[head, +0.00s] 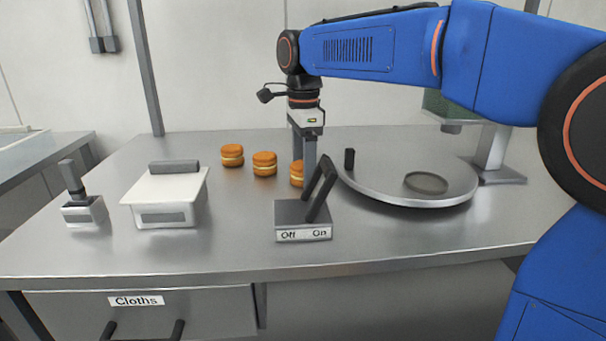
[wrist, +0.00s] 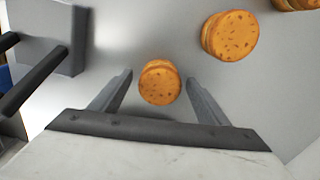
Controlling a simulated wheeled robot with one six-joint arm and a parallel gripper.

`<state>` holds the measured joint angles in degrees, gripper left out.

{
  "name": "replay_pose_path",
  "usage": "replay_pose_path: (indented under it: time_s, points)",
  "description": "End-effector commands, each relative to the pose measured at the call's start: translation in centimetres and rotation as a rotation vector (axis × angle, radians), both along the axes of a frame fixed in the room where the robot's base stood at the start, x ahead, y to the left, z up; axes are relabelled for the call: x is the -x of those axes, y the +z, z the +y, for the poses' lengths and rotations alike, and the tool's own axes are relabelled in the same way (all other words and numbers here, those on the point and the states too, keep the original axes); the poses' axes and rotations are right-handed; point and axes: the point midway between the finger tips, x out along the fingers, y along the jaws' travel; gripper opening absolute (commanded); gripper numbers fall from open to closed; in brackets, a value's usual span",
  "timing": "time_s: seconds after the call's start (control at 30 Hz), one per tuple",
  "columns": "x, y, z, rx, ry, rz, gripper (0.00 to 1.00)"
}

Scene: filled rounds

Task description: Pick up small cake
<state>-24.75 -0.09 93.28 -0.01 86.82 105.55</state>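Several small orange cakes with a pale filling stand in a slanted row on the steel table. In the head view they are the left cake (head: 232,155), the middle cake (head: 264,164) and the right cake (head: 297,174), which is partly hidden by my gripper (head: 304,165). In the wrist view one cake (wrist: 160,82) lies between the two open fingers of my gripper (wrist: 160,85), with a gap on each side. A second cake (wrist: 229,36) is up and to the right, and another (wrist: 295,4) is cut off at the top right corner.
An Off/On lever switch (head: 303,234) stands just in front of the right cake; it also shows at the left in the wrist view (wrist: 40,35). A round metal tray (head: 385,192) is to the right. A white lidded box (head: 165,199) and a small lever block (head: 84,213) stand left.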

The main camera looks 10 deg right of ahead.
Motion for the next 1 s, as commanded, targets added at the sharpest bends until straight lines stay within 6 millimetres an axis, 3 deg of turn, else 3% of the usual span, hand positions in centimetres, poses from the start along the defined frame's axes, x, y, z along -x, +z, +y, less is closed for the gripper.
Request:
replay_pose_path:
  time_s: [0.03,0.1,0.13,0.53,1.0]
  points:
    - [0.0,0.0,0.0,0.000,0.000,0.000,0.58]
    - [0.0,0.0,0.0,0.000,0.000,0.000,0.41]
    - [0.0,0.0,0.0,0.000,0.000,0.000,0.38]
    - [0.0,0.6,0.0,0.000,0.000,-0.001,0.38]
    - [0.0,8.2,0.0,-0.001,0.000,-0.002,0.38]
